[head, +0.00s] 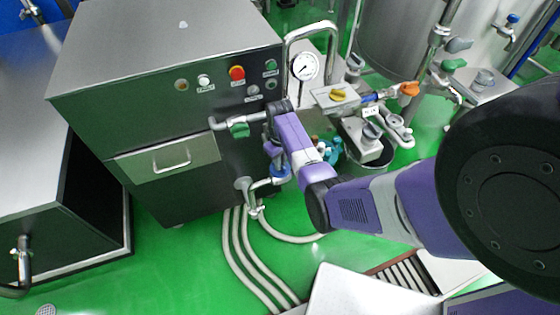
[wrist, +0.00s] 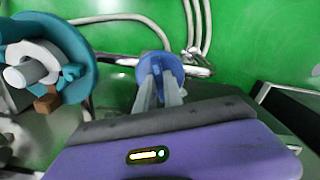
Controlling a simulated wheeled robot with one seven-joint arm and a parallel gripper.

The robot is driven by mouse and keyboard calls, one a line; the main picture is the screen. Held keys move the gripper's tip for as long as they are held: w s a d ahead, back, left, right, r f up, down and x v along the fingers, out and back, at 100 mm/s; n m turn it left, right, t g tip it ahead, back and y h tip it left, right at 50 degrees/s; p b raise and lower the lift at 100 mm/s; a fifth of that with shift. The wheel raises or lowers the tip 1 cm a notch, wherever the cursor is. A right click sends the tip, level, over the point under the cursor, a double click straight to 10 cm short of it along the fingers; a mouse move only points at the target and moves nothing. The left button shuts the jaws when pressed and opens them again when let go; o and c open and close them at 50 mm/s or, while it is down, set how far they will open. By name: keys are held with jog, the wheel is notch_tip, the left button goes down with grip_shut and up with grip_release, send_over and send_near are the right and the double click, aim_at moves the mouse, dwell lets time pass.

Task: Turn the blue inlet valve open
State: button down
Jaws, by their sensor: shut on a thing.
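The blue inlet valve (head: 281,173) sits on a short metal pipe low at the front right of the steel cabinet, partly hidden by my arm in the head view. In the wrist view its blue handle (wrist: 157,64) is just ahead of my gripper (wrist: 158,88). The two grey fingers are closed on the handle. In the head view my gripper (head: 274,158) reaches down to the valve from above, and its fingertips are hard to make out. The exact angle of the handle against the pipe cannot be told.
A green-handled valve (head: 238,129) sticks out from the cabinet (head: 165,55) close to my wrist. A teal pump-like part (wrist: 75,45) stands left of the fingers in the wrist view. A pressure gauge (head: 305,66) and yellow knob (head: 338,95) are behind. Pale hoses (head: 240,250) cross the green floor.

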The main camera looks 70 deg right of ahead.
jog(key=n+p, duration=0.1)
jog(key=n, duration=0.2)
jog(key=shift+r+n, duration=0.1)
jog(key=shift+n, duration=0.3)
jog(key=n, duration=0.3)
jog(key=shift+p, duration=0.3)
jog(key=n, duration=0.6)
jog(key=shift+w+p, duration=0.1)
jog(key=shift+p, duration=0.25)
jog(key=shift+n, duration=0.4)
jog(key=c, duration=1.5)
grip_release()
jog(key=shift+o, duration=0.2)
